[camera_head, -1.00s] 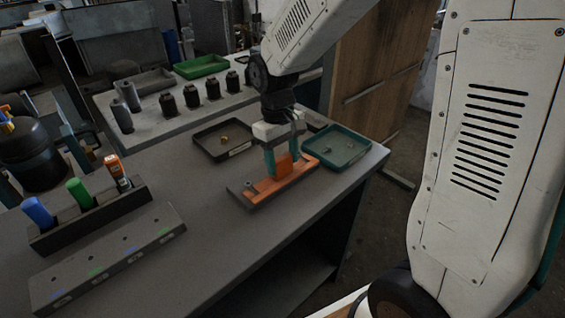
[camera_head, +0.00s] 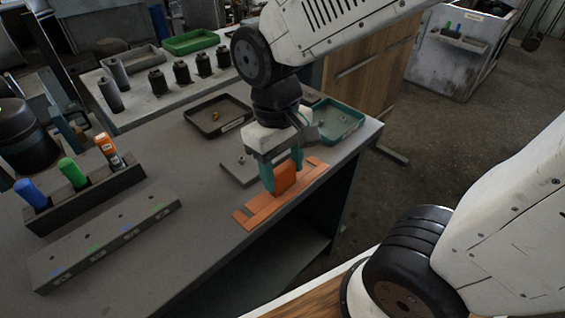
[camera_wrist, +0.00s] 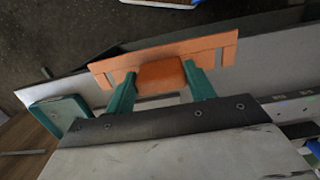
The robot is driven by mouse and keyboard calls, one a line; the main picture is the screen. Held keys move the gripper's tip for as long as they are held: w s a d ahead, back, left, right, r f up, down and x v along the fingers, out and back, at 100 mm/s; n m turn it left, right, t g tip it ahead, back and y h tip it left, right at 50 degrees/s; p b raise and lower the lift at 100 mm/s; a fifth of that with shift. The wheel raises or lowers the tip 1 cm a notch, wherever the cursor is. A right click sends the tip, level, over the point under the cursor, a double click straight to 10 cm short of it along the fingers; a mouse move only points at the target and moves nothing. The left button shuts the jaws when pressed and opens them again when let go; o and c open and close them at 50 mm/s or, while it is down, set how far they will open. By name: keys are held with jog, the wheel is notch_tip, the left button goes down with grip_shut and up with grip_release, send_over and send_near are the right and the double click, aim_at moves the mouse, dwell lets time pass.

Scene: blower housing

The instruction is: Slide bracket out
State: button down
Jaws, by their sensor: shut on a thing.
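The orange bracket (camera_head: 259,210) is a long flat plate with a raised orange block in its middle. My gripper (camera_head: 284,182) is shut on that block from above, with one teal finger on each side. In the wrist view the bracket's plate (camera_wrist: 118,66) spans across beyond the fingers, and the block (camera_wrist: 160,78) sits between them. The grey base plate (camera_head: 234,165) lies on the table behind the bracket, apart from it and partly hidden by my gripper. The bracket is along the table's front edge; I cannot tell whether it touches the tabletop.
A black tray (camera_head: 241,127) and a teal tray (camera_head: 352,120) with small parts stand behind. A holder (camera_head: 92,207) with blue, green and orange-topped items and a long grey bar (camera_head: 110,245) are at left. The table's front edge drops to floor close by.

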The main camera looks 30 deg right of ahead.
aim_at(283, 168)
jog(key=shift+r, duration=3.25)
